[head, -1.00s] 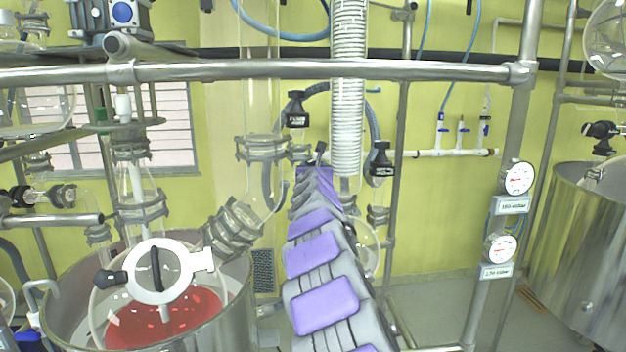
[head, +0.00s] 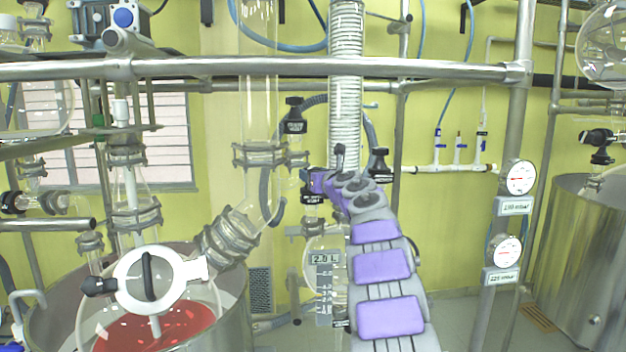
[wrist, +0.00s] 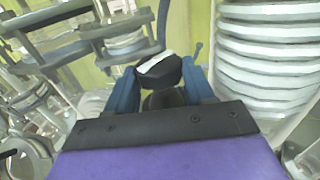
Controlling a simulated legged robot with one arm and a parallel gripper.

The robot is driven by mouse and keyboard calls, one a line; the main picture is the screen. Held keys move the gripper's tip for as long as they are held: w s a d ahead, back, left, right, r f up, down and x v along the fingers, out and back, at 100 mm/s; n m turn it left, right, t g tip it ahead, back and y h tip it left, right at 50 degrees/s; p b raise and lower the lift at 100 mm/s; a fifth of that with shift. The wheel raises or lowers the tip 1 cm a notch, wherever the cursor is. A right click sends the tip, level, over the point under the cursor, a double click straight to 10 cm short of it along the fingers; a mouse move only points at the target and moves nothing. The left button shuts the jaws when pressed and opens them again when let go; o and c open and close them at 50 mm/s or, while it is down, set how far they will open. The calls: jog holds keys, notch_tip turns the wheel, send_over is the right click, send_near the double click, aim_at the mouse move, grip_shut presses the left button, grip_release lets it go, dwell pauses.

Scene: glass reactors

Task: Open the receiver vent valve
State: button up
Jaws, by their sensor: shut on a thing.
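My gripper (wrist: 160,90) has blue fingers on both sides of a black valve knob (wrist: 158,75) with a pale label, and is shut on it. In the head view my gripper (head: 309,182) is left of the white coil, at a black labelled valve part (head: 313,197). The label is too small to read, so I cannot tell by it whether this is the receiver vent valve. The glass receiver (head: 318,252) is below, partly hidden by my arm, with a "2.0 L" readout (head: 325,259). How far the knob is turned cannot be told.
Other black valves stand above left (head: 294,115) and right (head: 379,165) of my gripper. The white coil (head: 346,90) is close by. A steel rail (head: 430,70) crosses above. A vessel with red liquid (head: 155,330) is at lower left. Two gauges (head: 519,177) hang at right.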

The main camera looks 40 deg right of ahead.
jog(key=shift+d+n+y, duration=0.25)
jog(key=shift+n+y, duration=0.15)
jog(key=shift+y, duration=0.2)
jog(key=shift+d+r+n+y+p, duration=0.1)
jog(key=shift+n+y+p, duration=1.15)
jog(key=shift+y, duration=0.65)
jog(key=shift+s+y+p, duration=0.1)
jog(key=shift+y+p, duration=0.2)
jog(key=o, duration=0.9)
jog(key=shift+o, duration=0.7)
jog(key=shift+a, duration=0.25)
jog(key=shift+d, duration=0.15)
